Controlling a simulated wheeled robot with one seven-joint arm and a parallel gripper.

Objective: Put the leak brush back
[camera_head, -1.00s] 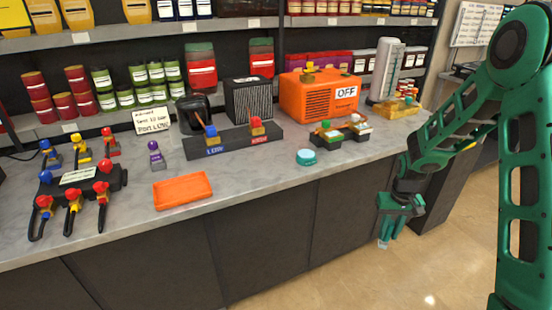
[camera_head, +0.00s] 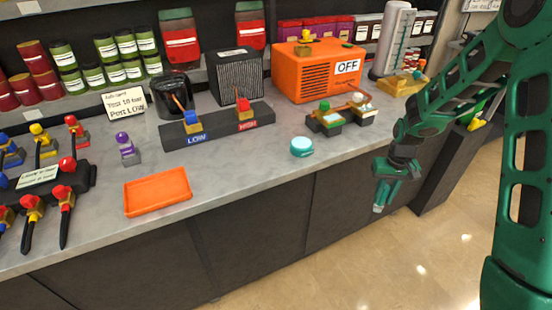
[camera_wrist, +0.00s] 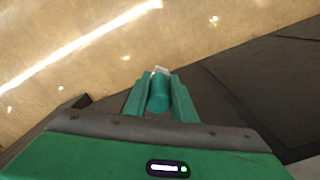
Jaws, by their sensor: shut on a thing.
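My gripper (camera_head: 383,195) hangs in front of the counter, over the floor side and below the worktop's front edge. It is shut on a teal, round-handled thing with a whitish end, which I take as the leak brush (camera_head: 377,209). In the wrist view the teal handle (camera_wrist: 158,100) sits between the two fingers, its pale end just past the fingertips. A round teal thing (camera_head: 302,147) with a lighter top stands on the counter, left of and above my gripper. I cannot tell from the picture whether it is the brush's place.
The grey counter (camera_head: 225,180) holds an orange tray (camera_head: 157,191), a black LOW/HIGH block (camera_head: 217,127), an orange box marked OFF (camera_head: 305,75), a small black fixture (camera_head: 338,120) and a black cup (camera_head: 173,97). The floor (camera_head: 400,265) is clear at lower right.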

